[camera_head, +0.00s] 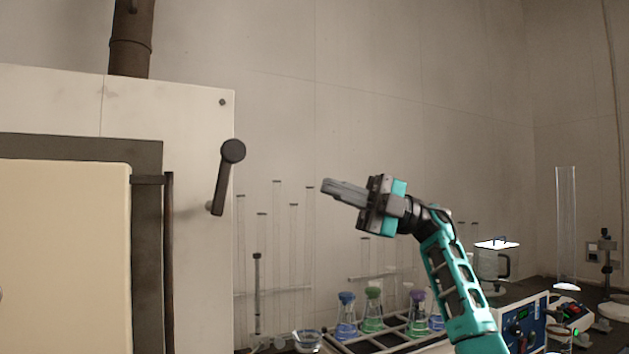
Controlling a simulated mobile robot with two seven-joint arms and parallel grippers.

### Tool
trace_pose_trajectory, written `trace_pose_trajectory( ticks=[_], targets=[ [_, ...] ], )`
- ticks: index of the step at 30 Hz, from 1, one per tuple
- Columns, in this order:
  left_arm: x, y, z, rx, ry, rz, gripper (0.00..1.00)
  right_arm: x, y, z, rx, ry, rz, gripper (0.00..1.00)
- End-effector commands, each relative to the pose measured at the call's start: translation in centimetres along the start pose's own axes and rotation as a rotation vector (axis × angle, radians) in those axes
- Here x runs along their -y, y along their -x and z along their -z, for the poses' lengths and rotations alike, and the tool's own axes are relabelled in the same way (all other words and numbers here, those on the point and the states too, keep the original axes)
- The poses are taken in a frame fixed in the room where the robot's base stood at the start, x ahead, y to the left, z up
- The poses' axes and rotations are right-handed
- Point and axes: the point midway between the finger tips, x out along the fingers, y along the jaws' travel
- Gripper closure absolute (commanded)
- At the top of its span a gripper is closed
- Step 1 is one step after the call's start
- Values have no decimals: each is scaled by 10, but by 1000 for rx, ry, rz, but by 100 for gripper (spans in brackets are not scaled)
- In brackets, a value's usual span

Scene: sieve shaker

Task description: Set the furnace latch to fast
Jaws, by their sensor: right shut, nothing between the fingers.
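The furnace (190,110) is the large pale cabinet at the left, with a cream door (65,260) in a dark frame. The latch (223,181) is a dark lever on the furnace's front right edge. Its round knob is at the top, and the lever slants slightly down and left to its lower end. My right gripper (325,187) is to the right of the latch, at about mid-lever height in the picture, with its fingers pointing left. It is shut, empty and apart from the latch. My left gripper is not in view.
Below my right arm stands a rack (375,345) with several stoppered flasks. Tall glass tubes (277,245) stand behind, against the wall. A glass dish (307,340) sits near the furnace. Instruments with displays (525,322) are at the right. The space between gripper and latch looks clear.

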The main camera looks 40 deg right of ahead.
Motion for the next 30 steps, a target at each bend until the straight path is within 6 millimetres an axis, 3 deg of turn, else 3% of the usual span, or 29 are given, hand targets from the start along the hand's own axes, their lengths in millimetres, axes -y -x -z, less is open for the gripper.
trace_pose_trajectory(
  ticks=[9,15,21,30],
  targets=[
    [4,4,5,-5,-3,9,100,-2,-69,1,-6,2,-2,100],
    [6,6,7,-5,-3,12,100,-2,-104,1,-4,1,-2,100],
    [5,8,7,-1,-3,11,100,-1,-121,1,-2,0,-1,100],
    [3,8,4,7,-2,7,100,0,-124,0,0,0,0,100]
  ],
)
